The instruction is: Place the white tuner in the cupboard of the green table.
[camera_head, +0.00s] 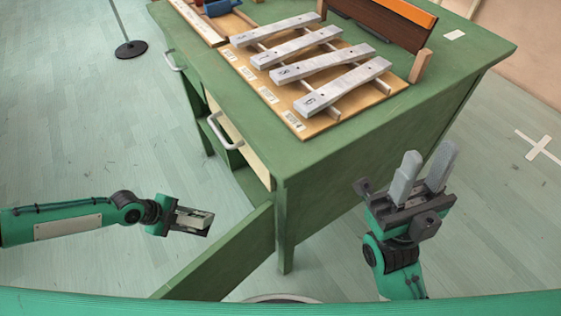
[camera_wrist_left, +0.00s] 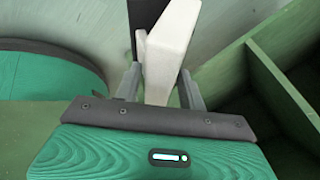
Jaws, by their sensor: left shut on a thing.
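My left gripper (camera_head: 192,220) is low beside the green table (camera_head: 335,165), left of its open door (camera_head: 222,252). In the left wrist view it is shut on the white tuner (camera_wrist_left: 170,45), a pale block standing up between the fingers. In the head view the tuner is mostly hidden by the gripper. The cupboard of the table opens on its left side; its inside is mostly hidden from the head camera. Green panels (camera_wrist_left: 285,85) show at the right of the left wrist view. My right gripper (camera_head: 428,165) is open and empty, right of the table.
A xylophone with several grey bars (camera_head: 318,65) lies on the tabletop. A drawer with a metal handle (camera_head: 224,136) is on the table's left side. A black round stand base (camera_head: 131,49) is on the floor at the back left.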

